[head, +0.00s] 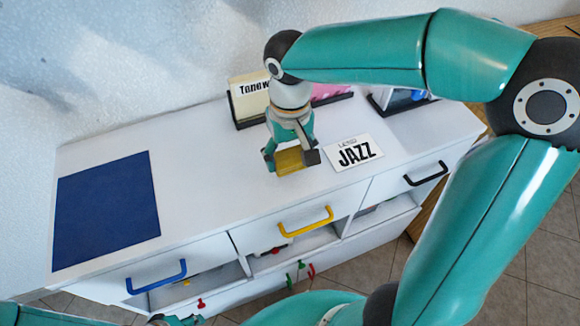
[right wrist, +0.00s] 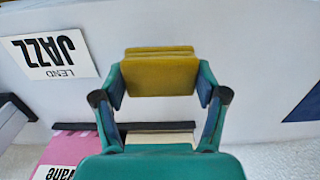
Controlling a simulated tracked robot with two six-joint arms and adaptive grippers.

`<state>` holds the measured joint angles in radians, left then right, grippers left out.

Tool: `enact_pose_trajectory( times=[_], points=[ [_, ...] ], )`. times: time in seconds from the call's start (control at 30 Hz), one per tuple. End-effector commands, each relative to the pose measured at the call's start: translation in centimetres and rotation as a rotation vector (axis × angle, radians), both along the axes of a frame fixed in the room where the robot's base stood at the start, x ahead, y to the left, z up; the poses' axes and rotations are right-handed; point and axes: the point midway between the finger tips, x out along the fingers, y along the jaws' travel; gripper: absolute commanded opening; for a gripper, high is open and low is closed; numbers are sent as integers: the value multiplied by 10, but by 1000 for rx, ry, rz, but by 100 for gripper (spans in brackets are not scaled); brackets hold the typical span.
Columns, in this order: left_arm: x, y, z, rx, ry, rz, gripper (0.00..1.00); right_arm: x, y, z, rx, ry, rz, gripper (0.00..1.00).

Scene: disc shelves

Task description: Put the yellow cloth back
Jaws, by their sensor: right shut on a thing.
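The yellow cloth (head: 291,161) is a small folded block in my right gripper (head: 290,157), over the middle of the white cabinet top. In the right wrist view the cloth (right wrist: 160,74) sits between the two fingers of my right gripper (right wrist: 160,84), which are shut on it. I cannot tell whether the cloth touches the surface. A drawer with a yellow handle (head: 306,222) is in the cabinet front below; it looks closed. At the bottom left of the head view a small part of what may be my left gripper shows, too cut off to read.
A dark blue mat (head: 106,210) covers the left of the white cabinet top (head: 215,160). A JAZZ card (head: 354,152) lies right of my gripper. Behind stand a cream sleeve (head: 249,98) and a pink one (head: 330,92). Blue (head: 156,277) and black (head: 426,174) handles flank the yellow one.

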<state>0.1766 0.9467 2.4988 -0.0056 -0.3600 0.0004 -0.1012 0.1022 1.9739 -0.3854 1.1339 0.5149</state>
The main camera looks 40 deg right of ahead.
Motion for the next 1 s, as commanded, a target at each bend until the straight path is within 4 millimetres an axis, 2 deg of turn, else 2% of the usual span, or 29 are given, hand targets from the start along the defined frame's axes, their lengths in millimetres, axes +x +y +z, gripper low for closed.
enact_pose_trajectory(
  times=[0.3, 0.57, 0.6, 0.7, 0.73, 1.0],
  points=[
    [0, 0, -6, 0, 0, 0, 40, -1, -1, -39, -1, 2, -1, 39],
    [0, 0, -6, 0, 0, 0, 40, -1, 0, -43, 0, 2, -1, 39],
    [0, 0, -6, 0, 0, 0, 40, -1, 0, -43, 1, 3, -1, 77],
    [0, 0, -6, 0, 0, 0, 40, -1, 0, -43, 1, 3, -1, 94],
    [0, 0, -6, 0, 0, 0, 40, -1, 0, -43, 1, 3, -1, 97],
    [0, 0, -6, 0, 0, 0, 40, -1, 0, -42, 0, 1, -1, 97]
  ],
)
